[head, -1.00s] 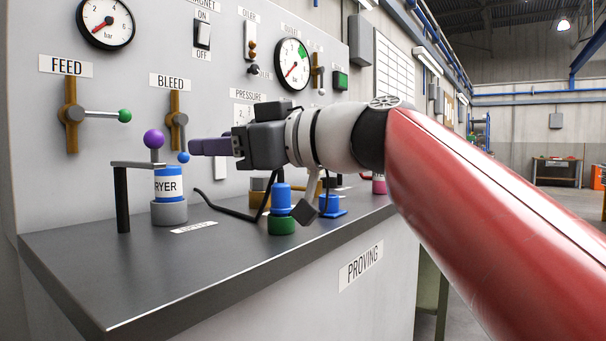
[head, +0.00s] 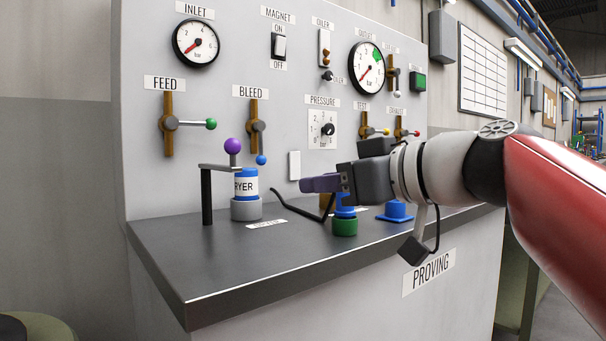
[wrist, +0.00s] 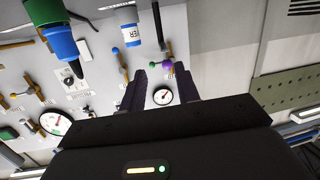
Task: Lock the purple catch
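The purple catch is a ball knob (head: 232,146) on a flat grey arm (head: 222,167). The arm runs from a dark upright post (head: 207,197) across the top of the blue and white dryer canister (head: 245,184). My gripper (head: 304,184) is to the right of the knob and apart from it, with dark purple fingers pointing left. In the wrist view my gripper (wrist: 158,68) is open and empty, its fingers spread.
A blue-topped green fitting (head: 344,227) and a blue fitting (head: 396,212) stand on the bench (head: 215,260) below my gripper. The feed lever (head: 190,123) and bleed lever (head: 257,138) stick out from the panel behind. The bench front is clear.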

